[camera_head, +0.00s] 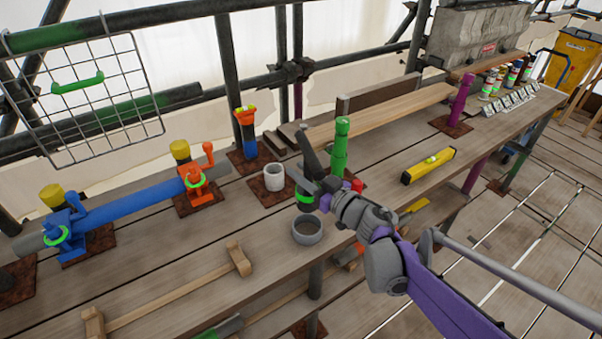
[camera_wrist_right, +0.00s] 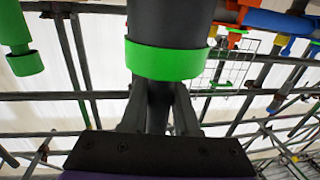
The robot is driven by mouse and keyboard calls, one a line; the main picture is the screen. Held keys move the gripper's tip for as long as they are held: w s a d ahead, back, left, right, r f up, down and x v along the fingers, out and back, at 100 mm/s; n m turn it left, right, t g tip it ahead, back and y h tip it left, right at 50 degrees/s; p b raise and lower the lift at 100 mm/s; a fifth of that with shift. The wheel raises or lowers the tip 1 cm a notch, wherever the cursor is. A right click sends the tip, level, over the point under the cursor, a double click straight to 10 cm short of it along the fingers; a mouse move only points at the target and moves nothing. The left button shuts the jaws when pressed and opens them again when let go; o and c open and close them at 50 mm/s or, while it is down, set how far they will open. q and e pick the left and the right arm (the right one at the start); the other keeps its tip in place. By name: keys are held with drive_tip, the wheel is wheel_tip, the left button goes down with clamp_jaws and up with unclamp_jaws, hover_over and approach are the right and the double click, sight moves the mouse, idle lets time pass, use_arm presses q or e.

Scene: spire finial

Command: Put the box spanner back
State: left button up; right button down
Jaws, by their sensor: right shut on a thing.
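The box spanner looks like a dark, thick tube with a bright green band; the green band (camera_head: 304,198) shows just left of my right gripper (camera_head: 318,182) in the head view. In the right wrist view the dark tube (camera_wrist_right: 172,28) with its green band fills the upper middle. My right gripper (camera_wrist_right: 158,112) is shut on a narrower dark part below that band. The spanner is over the bench, above and behind a grey open ring-shaped holder (camera_head: 308,232). I cannot tell whether its end touches anything. My left gripper is not in view.
A white cup (camera_head: 274,178) stands left of the spanner, and a green post (camera_head: 341,145) stands behind it. A yellow level (camera_head: 428,166) lies to the right. A blue pipe (camera_head: 135,205) in clamps runs along the left.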

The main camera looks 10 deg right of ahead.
drive_tip(key=shift+f, duration=0.1)
drive_tip(key=shift+f+b, duration=1.65)
drive_tip(key=shift+f, duration=0.15)
drive_tip(key=shift+f+b, duration=2.9)
drive_tip(key=shift+f, duration=1)
unclamp_jaws()
drive_tip(key=shift+f, duration=0.15)
drive_tip(key=shift+f+b, duration=0.4)
drive_tip(key=shift+f, duration=0.05)
drive_tip(key=shift+p+v, duration=0.35)
drive_tip(key=shift+v, duration=4.2)
